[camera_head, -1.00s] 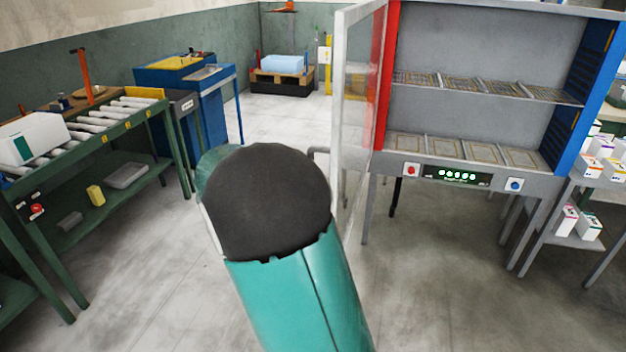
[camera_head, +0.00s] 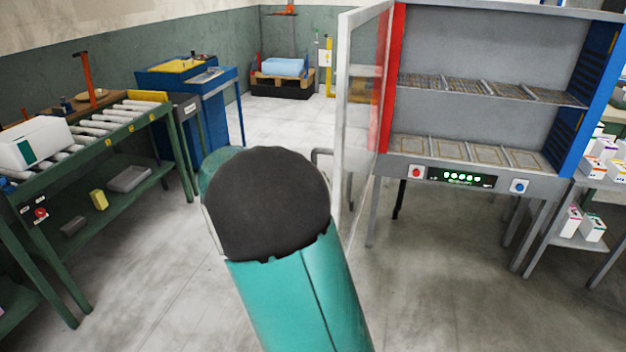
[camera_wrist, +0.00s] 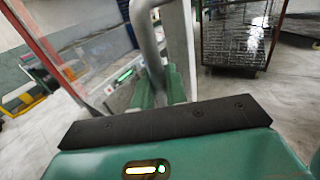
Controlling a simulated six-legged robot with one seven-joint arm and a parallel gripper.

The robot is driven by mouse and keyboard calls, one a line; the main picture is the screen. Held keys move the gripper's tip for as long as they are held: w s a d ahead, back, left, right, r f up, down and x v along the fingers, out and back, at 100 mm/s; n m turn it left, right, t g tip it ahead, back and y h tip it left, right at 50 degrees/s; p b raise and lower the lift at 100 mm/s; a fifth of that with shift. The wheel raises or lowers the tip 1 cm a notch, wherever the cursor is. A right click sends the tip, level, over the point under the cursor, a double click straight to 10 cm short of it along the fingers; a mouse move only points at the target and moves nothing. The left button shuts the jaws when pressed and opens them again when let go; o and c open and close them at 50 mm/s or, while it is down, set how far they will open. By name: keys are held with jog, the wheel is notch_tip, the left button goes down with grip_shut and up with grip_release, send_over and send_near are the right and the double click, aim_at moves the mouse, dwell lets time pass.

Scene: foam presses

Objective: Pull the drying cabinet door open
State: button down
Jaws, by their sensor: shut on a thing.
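The drying cabinet (camera_head: 470,177) stands at the right with a red left edge, a blue right side and racks inside. Its glass door (camera_head: 357,110) has a pale grey frame, stands swung out from the left edge and is seen nearly edge-on. The door's grey bar handle (camera_head: 318,153) sticks out to the left, partly behind my arm. In the wrist view, my gripper (camera_wrist: 160,88) has its green fingers shut on the bar handle (camera_wrist: 147,40). The door's glass (camera_wrist: 85,45) is to its left. My arm hides the gripper in the head view.
A green roller bench (camera_head: 150,120) with a white box (camera_head: 35,145) stands at the left. Behind it is a blue machine (camera_head: 190,80). A pallet with a blue block (camera_head: 283,67) is at the back. A shelf with small boxes (camera_head: 590,228) stands right of the cabinet. The middle floor is clear.

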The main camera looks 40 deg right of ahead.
jog(key=c, duration=1.5)
grip_release()
jog(key=v, duration=1.3)
jog(key=shift+a, duration=0.4)
jog(key=s+a+f+m+t+y, duration=0.2)
jog(key=s+m+t+y, duration=0.15)
jog(key=s+y, duration=0.35)
jog(key=s+a+f+m+t+y, duration=0.1)
jog(key=s+a+m+t+y, duration=0.3)
jog(key=s, duration=0.5)
jog(key=s+a+m+t+y, duration=0.5)
jog(key=a+m, duration=0.1)
jog(key=a, duration=0.1)
jog(key=shift+f+y, duration=0.3)
jog(key=shift+f, duration=0.05)
